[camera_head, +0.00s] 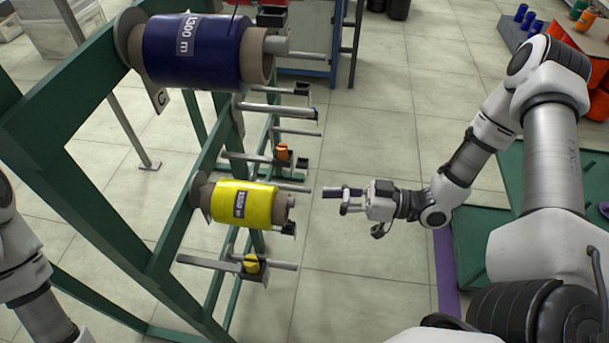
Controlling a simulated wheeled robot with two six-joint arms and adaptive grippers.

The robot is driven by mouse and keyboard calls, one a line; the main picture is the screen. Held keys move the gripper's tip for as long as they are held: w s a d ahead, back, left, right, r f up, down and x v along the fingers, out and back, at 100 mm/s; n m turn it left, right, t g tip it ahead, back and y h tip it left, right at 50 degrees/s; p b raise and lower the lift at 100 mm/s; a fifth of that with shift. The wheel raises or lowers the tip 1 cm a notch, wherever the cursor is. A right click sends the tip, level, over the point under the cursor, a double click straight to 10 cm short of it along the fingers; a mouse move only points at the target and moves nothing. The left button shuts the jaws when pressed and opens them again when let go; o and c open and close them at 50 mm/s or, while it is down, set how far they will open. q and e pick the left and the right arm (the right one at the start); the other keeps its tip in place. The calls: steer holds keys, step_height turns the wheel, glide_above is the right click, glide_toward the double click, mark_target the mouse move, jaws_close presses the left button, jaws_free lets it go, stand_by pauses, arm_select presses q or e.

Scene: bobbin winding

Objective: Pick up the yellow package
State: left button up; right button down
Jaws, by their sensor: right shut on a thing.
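The yellow package (263,207), a yarn roll with a dark label, sits on a horizontal peg of the green rack. My right gripper (344,199) is to the right of the package, with a clear gap between them. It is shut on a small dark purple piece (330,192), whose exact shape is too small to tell. A small yellow piece (251,264) sits on a metal holder below the package. Part of my left arm shows at the left edge; its gripper is out of view.
The green rack (92,88) fills the left side. A large dark blue roll (215,65) labelled 1300 m hangs above. A small orange piece (282,152) sits on a rack holder. Open tiled floor (350,275) lies below my right gripper. Coloured cones (528,17) stand at the upper right.

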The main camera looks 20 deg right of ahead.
steer(key=p+v, duration=0.9)
steer(key=v, duration=1)
steer(key=shift+c, duration=1.9)
jaws_free()
